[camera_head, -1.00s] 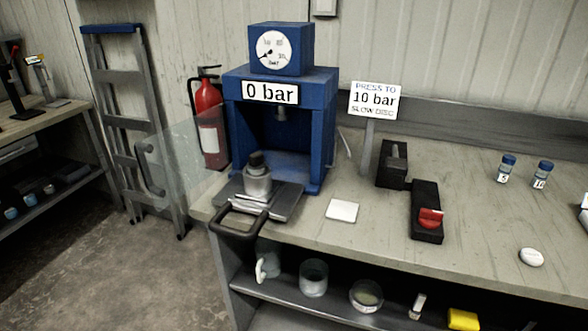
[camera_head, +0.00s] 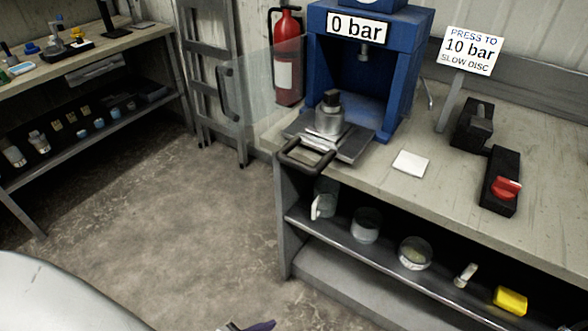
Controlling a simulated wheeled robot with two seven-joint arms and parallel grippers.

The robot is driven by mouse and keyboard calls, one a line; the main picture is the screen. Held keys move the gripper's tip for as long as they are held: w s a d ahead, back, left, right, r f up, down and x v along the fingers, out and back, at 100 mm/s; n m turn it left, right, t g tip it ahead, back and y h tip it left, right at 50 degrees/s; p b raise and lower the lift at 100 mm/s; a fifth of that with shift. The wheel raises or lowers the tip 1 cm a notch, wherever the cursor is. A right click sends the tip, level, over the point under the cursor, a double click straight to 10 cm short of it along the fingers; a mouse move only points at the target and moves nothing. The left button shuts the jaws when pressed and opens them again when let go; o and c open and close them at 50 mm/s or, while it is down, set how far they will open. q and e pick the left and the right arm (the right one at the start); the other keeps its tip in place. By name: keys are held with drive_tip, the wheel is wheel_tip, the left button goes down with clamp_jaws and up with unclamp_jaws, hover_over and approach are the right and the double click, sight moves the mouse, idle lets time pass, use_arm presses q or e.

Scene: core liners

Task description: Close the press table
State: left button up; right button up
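The blue press (camera_head: 405,75) stands on the workbench with a "0 bar" label on its front. Its dark press table (camera_head: 353,146) is slid out in front of the press opening, with a black handle (camera_head: 305,155) at its front edge. A metal die with a dark top (camera_head: 330,116) stands upright on the press table. A clear guard panel with a dark handle (camera_head: 228,95) stands swung out to the left of the press. A small dark purple-grey part shows at the bottom edge, possibly a gripper tip; I cannot tell which. Neither gripper shows clearly.
A white square pad (camera_head: 410,163), black blocks with a red switch (camera_head: 506,188) and a "10 bar" sign (camera_head: 470,50) are right of the press. Jars and a yellow item (camera_head: 510,300) sit on the lower shelf. A fire extinguisher (camera_head: 286,60) and ladder stand behind. Floor at left is open.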

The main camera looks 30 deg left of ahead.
use_arm(q)
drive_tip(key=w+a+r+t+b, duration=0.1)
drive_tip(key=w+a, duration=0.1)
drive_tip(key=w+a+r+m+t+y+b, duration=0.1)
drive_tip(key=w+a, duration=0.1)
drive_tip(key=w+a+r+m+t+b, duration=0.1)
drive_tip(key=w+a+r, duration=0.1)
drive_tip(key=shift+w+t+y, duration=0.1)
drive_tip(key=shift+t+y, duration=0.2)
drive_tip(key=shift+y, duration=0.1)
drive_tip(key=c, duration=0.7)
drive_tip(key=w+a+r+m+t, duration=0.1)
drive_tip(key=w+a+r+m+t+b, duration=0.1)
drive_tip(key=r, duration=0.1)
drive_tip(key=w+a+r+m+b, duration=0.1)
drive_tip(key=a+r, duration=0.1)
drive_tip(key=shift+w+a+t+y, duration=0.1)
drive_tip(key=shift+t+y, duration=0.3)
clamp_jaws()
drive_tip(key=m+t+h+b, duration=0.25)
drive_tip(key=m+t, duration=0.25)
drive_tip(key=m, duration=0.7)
approach(289, 165)
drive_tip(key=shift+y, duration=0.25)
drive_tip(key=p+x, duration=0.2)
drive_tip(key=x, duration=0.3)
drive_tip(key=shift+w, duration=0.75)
